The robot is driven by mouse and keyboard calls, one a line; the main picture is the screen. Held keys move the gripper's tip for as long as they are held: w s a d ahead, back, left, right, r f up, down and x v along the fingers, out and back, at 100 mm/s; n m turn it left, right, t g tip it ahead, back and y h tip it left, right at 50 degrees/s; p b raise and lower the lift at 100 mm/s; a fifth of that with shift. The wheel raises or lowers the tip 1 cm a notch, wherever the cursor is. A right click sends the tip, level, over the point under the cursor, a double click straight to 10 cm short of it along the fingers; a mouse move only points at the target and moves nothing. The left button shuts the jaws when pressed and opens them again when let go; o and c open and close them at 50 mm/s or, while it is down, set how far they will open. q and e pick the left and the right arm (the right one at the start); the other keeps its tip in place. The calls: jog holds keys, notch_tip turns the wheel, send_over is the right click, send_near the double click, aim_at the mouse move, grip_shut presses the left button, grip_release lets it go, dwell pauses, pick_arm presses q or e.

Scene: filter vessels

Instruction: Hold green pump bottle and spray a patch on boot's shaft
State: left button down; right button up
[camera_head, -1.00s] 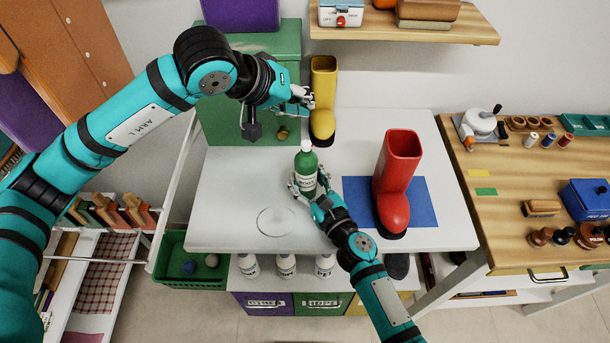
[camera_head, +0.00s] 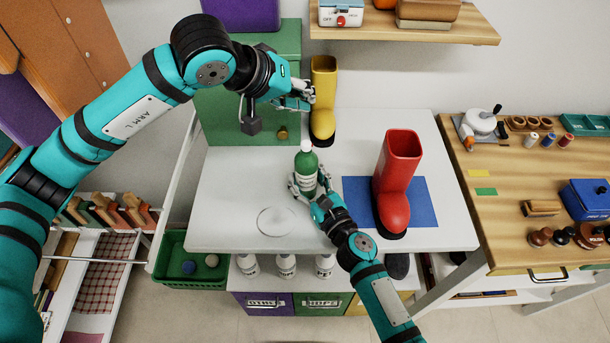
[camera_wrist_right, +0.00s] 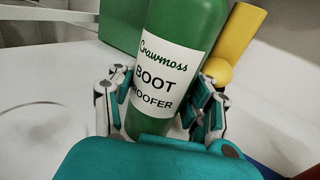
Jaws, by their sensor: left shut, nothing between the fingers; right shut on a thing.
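The green pump bottle (camera_head: 306,163) with a white cap stands upright on the white table. My right gripper (camera_head: 305,187) is shut around its lower body. In the right wrist view the bottle (camera_wrist_right: 184,40) sits between both fingers (camera_wrist_right: 160,112), its "Crawmoss Boot Proofer" label facing the camera. A red boot (camera_head: 397,180) stands on a blue mat (camera_head: 425,212) right of the bottle, its shaft upright and clear. A yellow boot (camera_head: 323,95) stands at the back. My left gripper (camera_head: 304,96) is shut and empty, close beside the yellow boot's shaft; whether they touch is unclear.
A clear round disc (camera_head: 276,221) lies on the white table (camera_head: 235,185), left of the bottle. A green cabinet (camera_head: 225,120) stands behind my left arm. A wooden shelf (camera_head: 470,28) overhangs the back. A wooden bench (camera_head: 500,210) with tools is at the right.

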aim_at(304, 141)
pick_arm(q)
jog(key=shift+s+d+f, duration=0.1)
jog(key=shift+f, duration=3.65)
jog(key=shift+f, duration=0.45)
jog(key=shift+r, duration=0.55)
jog(key=shift+r, duration=2.95)
